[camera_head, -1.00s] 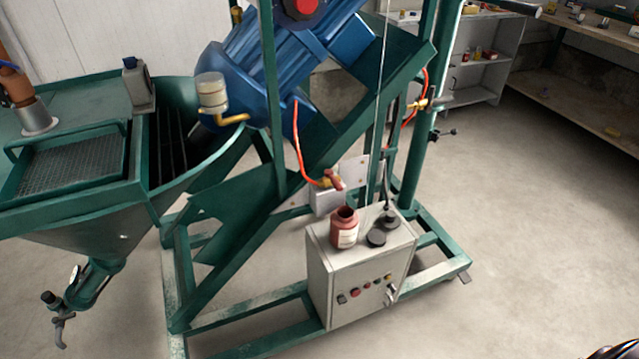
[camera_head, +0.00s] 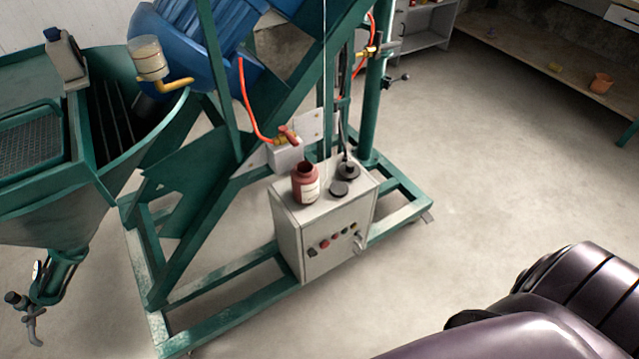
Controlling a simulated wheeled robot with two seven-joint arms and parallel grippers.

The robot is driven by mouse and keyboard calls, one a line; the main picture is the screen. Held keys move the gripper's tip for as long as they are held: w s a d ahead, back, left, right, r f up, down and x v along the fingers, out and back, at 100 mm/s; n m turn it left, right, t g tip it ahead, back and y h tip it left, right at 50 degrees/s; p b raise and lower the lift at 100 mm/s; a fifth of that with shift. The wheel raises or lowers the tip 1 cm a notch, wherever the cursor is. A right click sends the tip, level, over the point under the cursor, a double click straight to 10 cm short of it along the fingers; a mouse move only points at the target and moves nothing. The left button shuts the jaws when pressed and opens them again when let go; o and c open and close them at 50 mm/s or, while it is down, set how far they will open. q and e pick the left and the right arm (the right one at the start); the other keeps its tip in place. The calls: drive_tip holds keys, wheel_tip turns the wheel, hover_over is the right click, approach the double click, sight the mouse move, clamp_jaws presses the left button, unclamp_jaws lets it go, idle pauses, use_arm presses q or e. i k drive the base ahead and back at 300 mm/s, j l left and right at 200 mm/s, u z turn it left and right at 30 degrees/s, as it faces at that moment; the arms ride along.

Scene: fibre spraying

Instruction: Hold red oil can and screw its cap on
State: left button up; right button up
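The red oil can (camera_head: 306,186) stands upright and open-mouthed on top of the grey control box (camera_head: 287,222), with a pale label on its side. A flat black cap (camera_head: 339,188) lies on the box just right of the can. A dark round fitting (camera_head: 348,170) with a cable stands behind the cap. Part of my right arm shows at the lower right, apart from the box; its gripper is out of the picture. My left arm and gripper are not in view.
The green machine frame (camera_head: 196,275) surrounds the box, with a hopper (camera_head: 60,210) at left and a blue motor (camera_head: 190,40) above. A red hose (camera_head: 246,100) hangs behind the can. Floor (camera_head: 500,170) on the right is clear up to a wooden shelf (camera_head: 540,70).

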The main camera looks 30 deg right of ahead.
sight(305, 176)
drive_tip(key=i+j+z, duration=0.3)
drive_tip(key=z, duration=0.15)
drive_tip(key=i+j+z, duration=0.2)
drive_tip(key=j+z, duration=0.2)
